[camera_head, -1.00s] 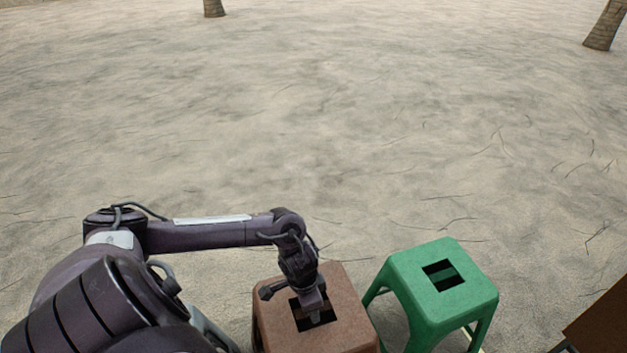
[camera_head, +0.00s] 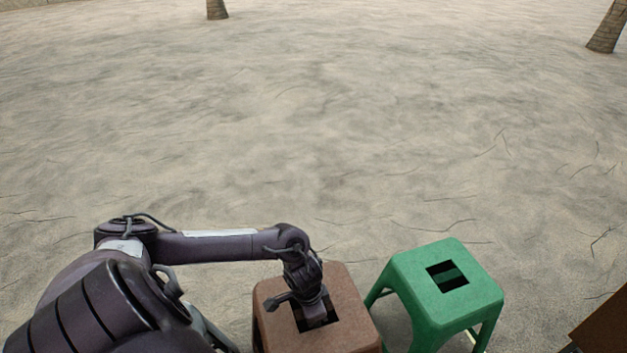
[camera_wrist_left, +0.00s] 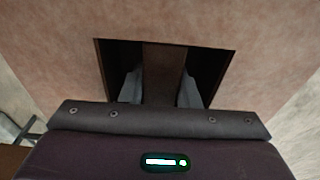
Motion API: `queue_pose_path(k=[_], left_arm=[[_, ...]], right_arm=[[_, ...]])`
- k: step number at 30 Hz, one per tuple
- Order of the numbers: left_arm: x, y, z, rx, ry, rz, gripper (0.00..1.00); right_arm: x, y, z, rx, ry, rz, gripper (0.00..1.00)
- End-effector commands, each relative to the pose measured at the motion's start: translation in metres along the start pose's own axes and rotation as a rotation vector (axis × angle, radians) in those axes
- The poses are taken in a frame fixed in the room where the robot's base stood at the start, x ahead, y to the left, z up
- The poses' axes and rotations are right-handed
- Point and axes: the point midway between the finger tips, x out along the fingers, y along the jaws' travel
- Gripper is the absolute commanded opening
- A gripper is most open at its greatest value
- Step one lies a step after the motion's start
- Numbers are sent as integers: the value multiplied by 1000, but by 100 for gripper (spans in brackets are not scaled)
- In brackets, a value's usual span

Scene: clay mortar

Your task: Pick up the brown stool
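The brown stool (camera_head: 345,292) stands upright on the sand at the bottom middle of the head view, its legs mostly out of frame. Its square seat has an opening split by a central bar, which the left wrist view shows close up (camera_wrist_left: 164,75). My left gripper (camera_head: 315,315) points straight down into this opening. In the wrist view its two pale fingers (camera_wrist_left: 160,90) are apart, one on each side of the bar. They look open, with no clear grip on the bar; the fingertips are hidden below the seat. My right gripper is not in view.
A green stool (camera_head: 470,292) with a similar slotted seat stands close to the right of the brown one. A brown flat-edged object (camera_head: 605,325) shows at the bottom right corner. Two tree trunks (camera_head: 217,9) (camera_head: 606,27) stand far back. The sand between is clear.

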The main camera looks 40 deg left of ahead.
Motion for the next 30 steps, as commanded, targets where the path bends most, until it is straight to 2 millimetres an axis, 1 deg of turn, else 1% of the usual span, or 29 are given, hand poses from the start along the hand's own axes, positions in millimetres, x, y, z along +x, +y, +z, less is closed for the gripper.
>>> queue_pose_path(k=[1,4,30], left_arm=[[0,0,0,0,0,0,13],[0,0,0,0,0,0,0],[0,0,0,0,0,-1,0]], right_arm=[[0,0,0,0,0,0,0],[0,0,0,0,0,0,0],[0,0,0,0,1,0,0]])
